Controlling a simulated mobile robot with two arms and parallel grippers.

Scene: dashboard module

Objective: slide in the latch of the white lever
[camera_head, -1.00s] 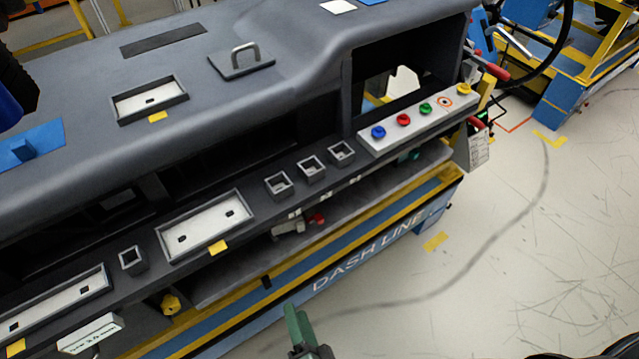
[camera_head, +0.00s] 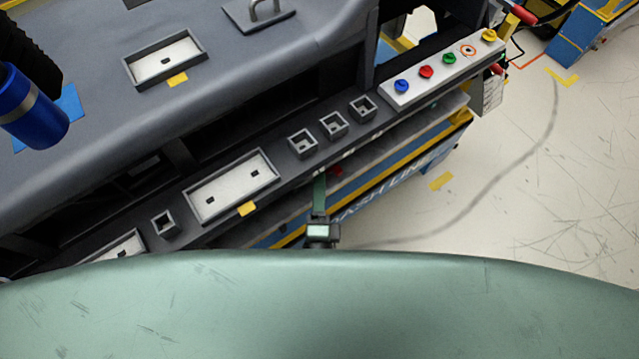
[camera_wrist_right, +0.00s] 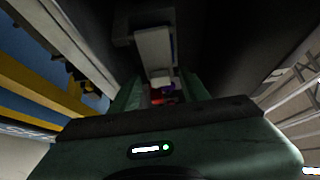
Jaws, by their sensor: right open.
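In the right wrist view a pale lever (camera_wrist_right: 154,48) hangs under the dashboard, with a small red part (camera_wrist_right: 162,97) at its near end. The red part also shows in the head view (camera_head: 337,172), under the front ledge; the lever itself is hidden there. My right gripper (camera_head: 319,190) reaches up under the ledge at the red part. In the wrist view its green fingers (camera_wrist_right: 160,92) stand apart, one on each side of the lever's near end. I cannot tell whether they touch it or which part is the latch. My left gripper is not in view.
The dashboard ledge (camera_head: 285,175) overhangs the gripper closely. A panel with coloured knobs (camera_head: 440,68) is at its right end. A yellow and blue frame (camera_head: 400,178) runs below. The floor (camera_head: 500,220) to the right is open. My green arm or body covers the bottom.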

